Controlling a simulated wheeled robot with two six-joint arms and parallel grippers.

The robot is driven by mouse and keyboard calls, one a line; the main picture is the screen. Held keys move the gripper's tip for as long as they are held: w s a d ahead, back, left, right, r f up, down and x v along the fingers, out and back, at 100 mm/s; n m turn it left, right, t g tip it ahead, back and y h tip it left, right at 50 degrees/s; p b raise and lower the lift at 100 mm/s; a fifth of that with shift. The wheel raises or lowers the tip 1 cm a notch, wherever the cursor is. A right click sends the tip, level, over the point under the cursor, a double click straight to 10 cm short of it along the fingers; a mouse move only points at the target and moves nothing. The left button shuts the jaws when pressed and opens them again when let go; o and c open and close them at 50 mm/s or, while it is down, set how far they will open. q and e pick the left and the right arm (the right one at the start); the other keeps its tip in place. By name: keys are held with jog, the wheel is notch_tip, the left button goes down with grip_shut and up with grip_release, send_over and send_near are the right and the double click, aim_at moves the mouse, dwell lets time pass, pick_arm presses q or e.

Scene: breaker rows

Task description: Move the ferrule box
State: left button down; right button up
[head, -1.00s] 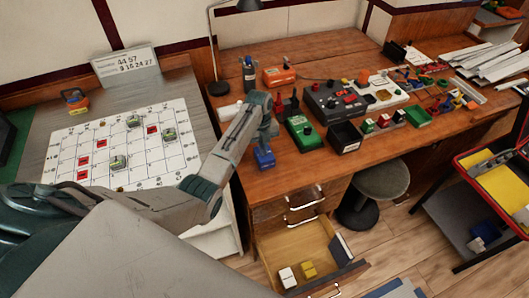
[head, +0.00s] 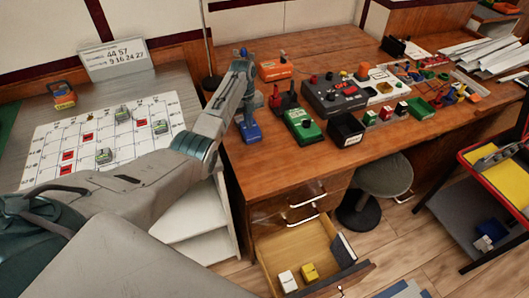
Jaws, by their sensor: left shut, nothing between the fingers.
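My left gripper (head: 250,133), with blue fingers, points down over the left part of the wooden bench (head: 285,170). It is shut and empty, left of a green device (head: 303,127). No box carries a readable ferrule label, so I cannot tell which one is the ferrule box. Boxes in view are an orange case (head: 276,69) behind the gripper, a black box (head: 346,129) right of the green device, and white (head: 287,281) and yellow (head: 309,272) blocks in the open drawer. My right gripper is not in view.
A dark grey device (head: 335,93) and small coloured parts crowd the bench's middle and right. The open drawer (head: 270,250) juts out below, beside a round stool (head: 384,175). A marked white chart (head: 80,135) covers the grey table at left. The bench's front-left strip is clear.

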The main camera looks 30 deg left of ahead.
pick_arm(q)
jog(key=shift+s+f, duration=0.1)
jog(key=shift+f, duration=0.15)
